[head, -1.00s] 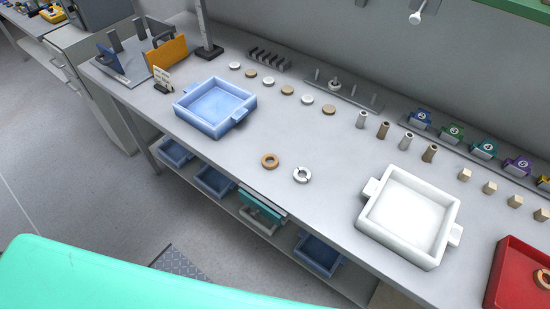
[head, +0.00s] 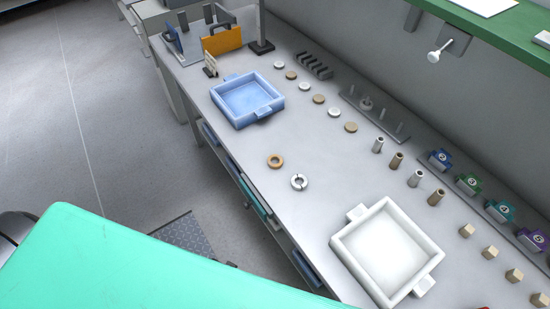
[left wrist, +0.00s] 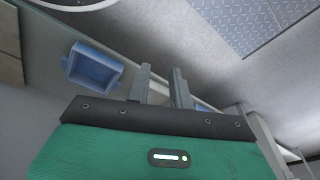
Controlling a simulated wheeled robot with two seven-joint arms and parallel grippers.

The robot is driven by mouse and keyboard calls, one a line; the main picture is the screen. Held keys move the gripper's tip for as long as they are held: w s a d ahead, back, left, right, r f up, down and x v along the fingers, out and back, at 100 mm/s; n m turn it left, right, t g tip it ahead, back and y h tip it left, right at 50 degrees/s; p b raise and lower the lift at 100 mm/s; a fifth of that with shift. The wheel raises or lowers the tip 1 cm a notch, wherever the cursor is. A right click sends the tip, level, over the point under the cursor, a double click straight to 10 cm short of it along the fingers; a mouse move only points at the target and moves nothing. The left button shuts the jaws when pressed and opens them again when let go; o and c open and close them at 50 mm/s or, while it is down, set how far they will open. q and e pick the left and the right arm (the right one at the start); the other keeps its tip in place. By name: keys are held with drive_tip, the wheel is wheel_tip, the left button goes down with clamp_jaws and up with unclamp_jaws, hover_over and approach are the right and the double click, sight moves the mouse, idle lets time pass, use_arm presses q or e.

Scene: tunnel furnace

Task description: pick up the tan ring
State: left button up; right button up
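The tan ring (head: 275,161) lies flat on the grey workbench (head: 325,205), near its front edge, in the head view. A silver ring with a gap (head: 299,181) lies just to its lower right, apart from it. The tan ring does not show in the left wrist view. My left gripper (left wrist: 161,72) shows in the left wrist view with its two fingers apart and nothing between them. It is away from the ring; neither gripper is seen in the head view. My right gripper is not in view.
A blue tray (head: 279,103) stands behind the tan ring and a white tray (head: 341,246) stands at the lower right. Discs, cylinders and small blocks line the bench's back. Bench around the rings is clear. A blue bin (left wrist: 69,65) shows in the left wrist view.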

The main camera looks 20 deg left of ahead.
use_arm(q)
drive_tip(key=w+d+r+t+h+p, duration=0.1)
drive_tip(key=w+d+r, duration=0.15)
drive_tip(key=r, duration=0.75)
drive_tip(key=w+d+r+p, duration=0.1)
drive_tip(key=w+r+p, duration=0.15)
drive_tip(key=r, duration=0.75)
drive_tip(key=w+d+r+t+h+p, duration=0.1)
drive_tip(key=w+d+r, duration=0.15)
drive_tip(key=r, duration=0.75)
drive_tip(key=w+d+r+n+g+h, duration=0.2)
drive_tip(key=w+d+r+n, duration=0.1)
drive_tip(key=w+d+r, duration=0.65)
wheel_tip(320, 180, up, 6)
drive_tip(key=n+g+y, duration=0.2)
drive_tip(key=n+y, duration=0.2)
drive_tip(key=n, duration=0.6)
hover_over(270, 163)
wheel_tip(270, 163, down, 8)
drive_tip(key=shift+s+r+p, duration=0.1)
drive_tip(key=shift+r+p, duration=0.1)
drive_tip(key=shift+p, duration=0.9)
drive_tip(key=shift+f+p, duration=0.4)
drive_tip(key=shift+f, duration=0.1)
wheel_tip(270, 163, down, 4)
drive_tip(key=shift+f+p, duration=0.15)
drive_tip(key=shift+p, duration=0.65)
drive_tip(key=shift+f, duration=0.15)
clamp_jaws()
